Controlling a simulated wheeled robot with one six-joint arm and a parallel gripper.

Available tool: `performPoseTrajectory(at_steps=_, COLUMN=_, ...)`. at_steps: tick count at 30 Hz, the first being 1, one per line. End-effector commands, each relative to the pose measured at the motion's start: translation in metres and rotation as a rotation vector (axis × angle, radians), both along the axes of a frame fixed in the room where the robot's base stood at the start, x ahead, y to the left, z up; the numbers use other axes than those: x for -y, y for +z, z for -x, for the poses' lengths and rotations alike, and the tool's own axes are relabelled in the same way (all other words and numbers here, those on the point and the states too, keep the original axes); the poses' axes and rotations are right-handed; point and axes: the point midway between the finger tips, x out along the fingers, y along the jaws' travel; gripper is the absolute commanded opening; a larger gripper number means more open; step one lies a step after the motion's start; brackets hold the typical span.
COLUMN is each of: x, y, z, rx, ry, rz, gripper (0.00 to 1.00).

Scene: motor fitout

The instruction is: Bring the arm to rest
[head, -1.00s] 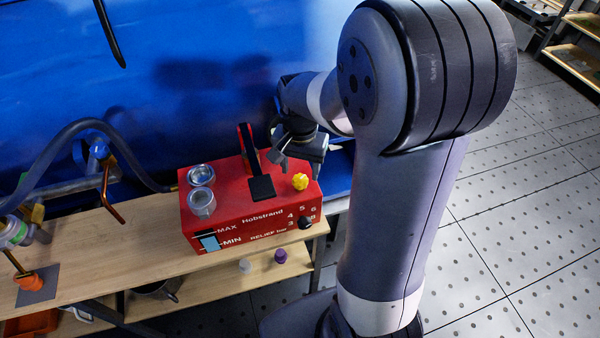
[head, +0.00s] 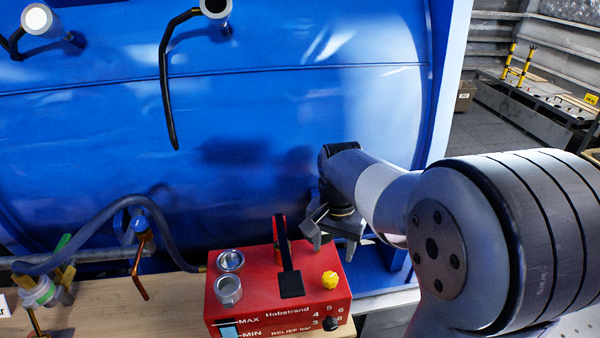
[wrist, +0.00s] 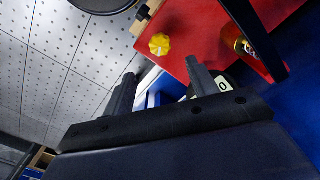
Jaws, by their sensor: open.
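My gripper (head: 334,232) is at the end of my bent arm, beside the back right corner of the red Hobstrand box (head: 262,307). In the wrist view its two fingers (wrist: 158,88) stand apart with nothing between them. The red box (wrist: 205,40) and its yellow knob (wrist: 159,44) lie beyond the fingers there. The gripper appears clear of the box, though the exact gap is hard to tell.
The box stands on a wooden bench (head: 110,305), with a black lever (head: 290,284) and metal cups on top. A blue tank (head: 270,110) rises close behind. A grey hose (head: 85,228) and copper-coloured pipe (head: 141,268) are at left. Perforated floor (wrist: 60,60) shows in the wrist view.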

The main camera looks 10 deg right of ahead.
Motion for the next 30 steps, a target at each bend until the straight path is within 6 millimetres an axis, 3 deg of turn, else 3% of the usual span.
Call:
performPoseTrajectory(at_steps=16, x=0.0, y=-0.102, z=0.001, rx=-0.006, ry=0.0, rz=0.0, gripper=0.55)
performPoseTrajectory(at_steps=30, x=0.0, y=-0.077, z=0.0, rx=0.0, ry=-0.055, rz=0.0, gripper=0.55)
